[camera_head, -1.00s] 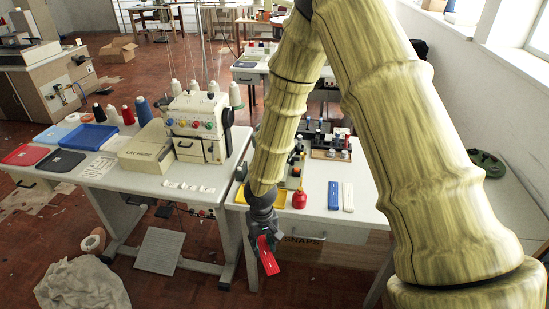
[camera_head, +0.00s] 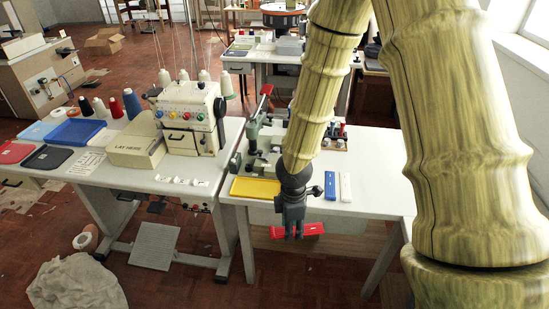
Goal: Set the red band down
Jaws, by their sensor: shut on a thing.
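The red band (camera_head: 309,229) is a flat red strip, held level across the picture. A blue band (camera_head: 330,186) and a white band (camera_head: 345,187) lie side by side on that table, just right of my gripper.
A yellow mat (camera_head: 255,188) lies left of my wrist. On the left table stand a sewing machine (camera_head: 190,118), a cream box (camera_head: 135,151) marked "LAY HERE", thread cones and a blue tray (camera_head: 77,132). The right table's right side is clear. Crumpled cloth (camera_head: 77,285) lies on the floor.

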